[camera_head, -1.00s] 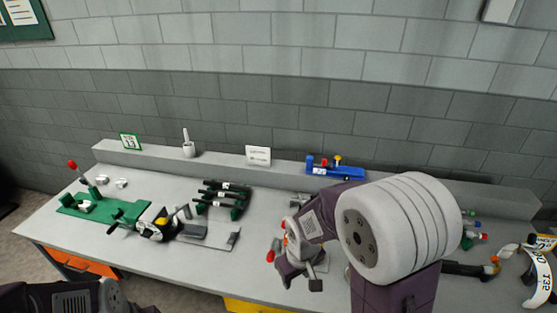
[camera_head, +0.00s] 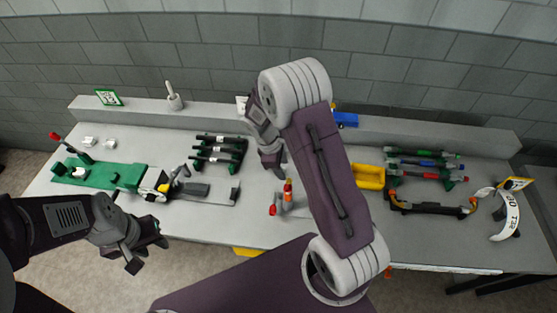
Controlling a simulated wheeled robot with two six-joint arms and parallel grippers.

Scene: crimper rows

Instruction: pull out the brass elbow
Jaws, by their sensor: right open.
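I cannot single out a brass elbow for certain. A small orange fitting (camera_head: 288,187) stands upright in a clamp with a red knob (camera_head: 272,210), at the bench's middle front. My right gripper (camera_head: 272,160) is open and empty, above and behind that fitting, apart from it. My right arm crosses in front of the blue holder (camera_head: 346,120) and hides most of it. My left gripper (camera_head: 146,256) hangs in front of the bench's front edge, low on the left, with nothing seen in it; its jaw opening is unclear.
A green fixture (camera_head: 105,177) and a crimping tool (camera_head: 155,185) stand left. Black bars (camera_head: 217,150) lie behind them. A yellow tray (camera_head: 369,177), coloured tools (camera_head: 425,165), a black curved piece with orange ends (camera_head: 430,208) and white labelled strips (camera_head: 505,215) are right.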

